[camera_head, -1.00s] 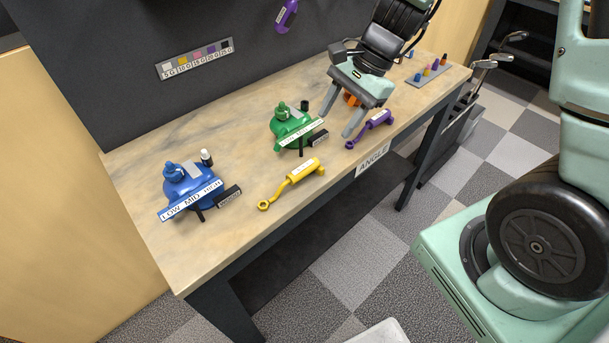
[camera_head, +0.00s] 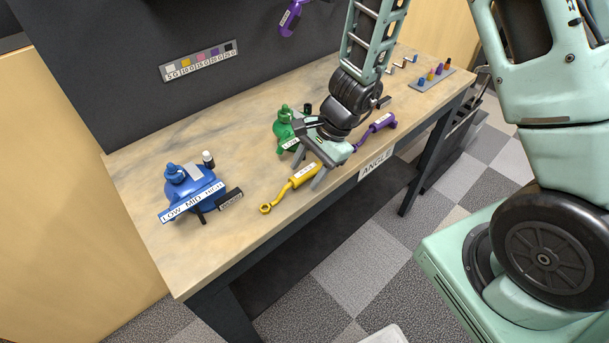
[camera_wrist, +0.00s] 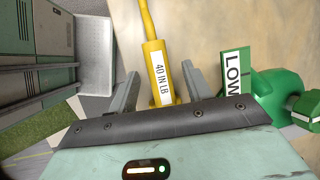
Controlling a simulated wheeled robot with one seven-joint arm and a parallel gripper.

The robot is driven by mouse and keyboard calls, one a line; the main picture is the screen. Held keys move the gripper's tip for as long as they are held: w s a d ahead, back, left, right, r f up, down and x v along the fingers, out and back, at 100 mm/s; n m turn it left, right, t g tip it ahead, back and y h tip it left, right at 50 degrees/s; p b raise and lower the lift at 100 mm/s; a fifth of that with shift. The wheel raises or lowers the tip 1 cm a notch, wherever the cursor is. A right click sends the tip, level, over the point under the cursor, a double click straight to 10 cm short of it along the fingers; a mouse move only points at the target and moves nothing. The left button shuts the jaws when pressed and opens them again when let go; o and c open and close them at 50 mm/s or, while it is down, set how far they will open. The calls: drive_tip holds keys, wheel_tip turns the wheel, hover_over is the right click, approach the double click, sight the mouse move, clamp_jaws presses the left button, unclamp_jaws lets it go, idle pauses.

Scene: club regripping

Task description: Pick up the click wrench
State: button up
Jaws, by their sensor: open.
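A yellow wrench (camera_head: 283,192) with a ring end lies on the workbench (camera_head: 230,250). In the wrist view, its label reads "40 IN LB" (camera_wrist: 160,88). A similar purple wrench (camera_head: 376,130) lies further right. My gripper (camera_head: 308,174) is open over the handle end of the yellow wrench. In the wrist view the handle lies between the two fingers (camera_wrist: 160,82), with gaps on both sides. The handle's end is hidden behind my gripper body. I cannot tell how far the fingertips are above the bench.
A green vise (camera_head: 282,127) with a "LOW" sign stands close beside my gripper; it also shows in the wrist view (camera_wrist: 275,95). A blue vise (camera_head: 190,184) stands at the left. Small coloured pieces (camera_head: 432,76) stand far right. The bench's front left is clear.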

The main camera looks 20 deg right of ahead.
drive_tip(key=shift+a+f, duration=0.15)
drive_tip(key=shift+f, duration=0.1)
clamp_jaws()
drive_tip(key=shift+r, duration=0.1)
wheel_tip(320, 180, up, 10)
drive_tip(key=shift+f+p, duration=0.1)
drive_tip(key=shift+p, duration=0.9)
drive_tip(key=c, duration=0.7)
unclamp_jaws()
clamp_jaws()
